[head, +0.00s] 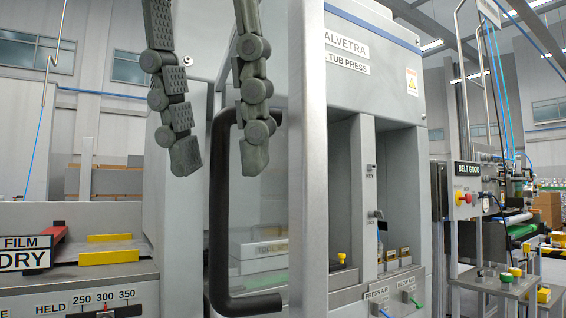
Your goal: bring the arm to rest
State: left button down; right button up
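My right gripper (220,160) hangs down from the top edge, left of the middle, with its two grey fingers spread apart and nothing held between them. Its fingertips point down in front of the grey tub press (375,45). A black bar handle (217,215) on the press shows below and between the fingers. The right finger covers part of the handle's upper end. I cannot tell how far the fingers are from the handle in depth. My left gripper is not in view.
A grey upright post (308,170) stands just right of the gripper. At the lower left is a station with yellow blocks (109,257) and a dial scale. At the right stands a control box (466,190) with red and yellow buttons. Small valves (379,310) line the press's lower front.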

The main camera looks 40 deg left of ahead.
aim_at(229, 210)
dwell(0.3)
jog(key=x, duration=0.8)
jog(key=shift+w, duration=0.1)
jog(key=shift+d, duration=0.15)
